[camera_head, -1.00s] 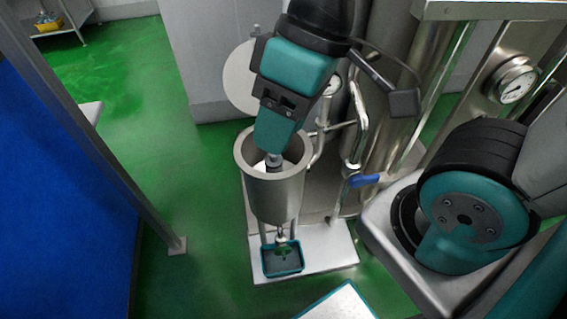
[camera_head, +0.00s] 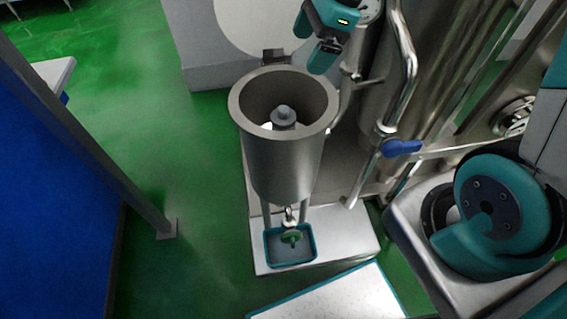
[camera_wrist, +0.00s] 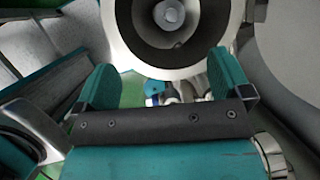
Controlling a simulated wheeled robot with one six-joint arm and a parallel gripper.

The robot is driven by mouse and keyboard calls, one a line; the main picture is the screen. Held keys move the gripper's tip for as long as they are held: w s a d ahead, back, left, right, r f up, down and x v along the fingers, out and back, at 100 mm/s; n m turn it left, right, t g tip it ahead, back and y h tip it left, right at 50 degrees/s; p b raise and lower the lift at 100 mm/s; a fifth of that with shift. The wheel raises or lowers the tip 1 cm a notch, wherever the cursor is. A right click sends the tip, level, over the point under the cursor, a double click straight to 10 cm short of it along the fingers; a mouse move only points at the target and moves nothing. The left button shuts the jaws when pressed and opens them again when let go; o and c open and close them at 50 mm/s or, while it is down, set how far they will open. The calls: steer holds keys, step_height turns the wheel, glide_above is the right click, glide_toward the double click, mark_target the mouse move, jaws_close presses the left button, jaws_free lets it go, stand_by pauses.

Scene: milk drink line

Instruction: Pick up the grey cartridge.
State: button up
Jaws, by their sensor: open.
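The grey cartridge (camera_head: 284,117) stands inside the open steel housing (camera_head: 280,165). Only its rounded grey top and a bit of pale body show; the housing wall hides the rest. In the wrist view the cartridge (camera_wrist: 170,14) is a round grey knob in the dark mouth of the housing (camera_wrist: 125,30), near the top edge. My gripper (camera_head: 313,40) is up and to the right of the housing mouth in the head view, clear of the cartridge. In the wrist view its two teal fingers (camera_wrist: 165,78) are wide apart with nothing held between them.
A round pale lid (camera_head: 265,25) stands open behind the housing. Steel pipes and a blue valve handle (camera_head: 402,148) are close on the right. Green floor lies open to the left.

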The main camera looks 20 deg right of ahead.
mark_target(286, 108)
steer(key=w+f+m+b, duration=0.1)
steer(key=f, duration=0.3)
steer(key=w+a+f+m+b, duration=0.1)
steer(key=f, duration=0.4)
steer(key=w+f+m+b, duration=0.1)
steer(key=w+f+m, duration=0.1)
steer(key=f, duration=0.3)
steer(key=shift+a+f, duration=0.25)
steer(key=shift+a, duration=0.05)
steer(key=shift+w+a+f+b, duration=0.2)
steer(key=shift+f+b, duration=0.1)
steer(key=shift+f, duration=0.25)
steer(key=x, duration=0.3)
steer(key=b+x, duration=0.1)
steer(key=shift+s+f, duration=0.25)
steer(key=shift+s, duration=0.1)
steer(key=shift+w+a+f, duration=0.15)
steer(key=shift+a+f, duration=0.05)
steer(key=shift+f, duration=0.2)
steer(key=c, duration=1.3)
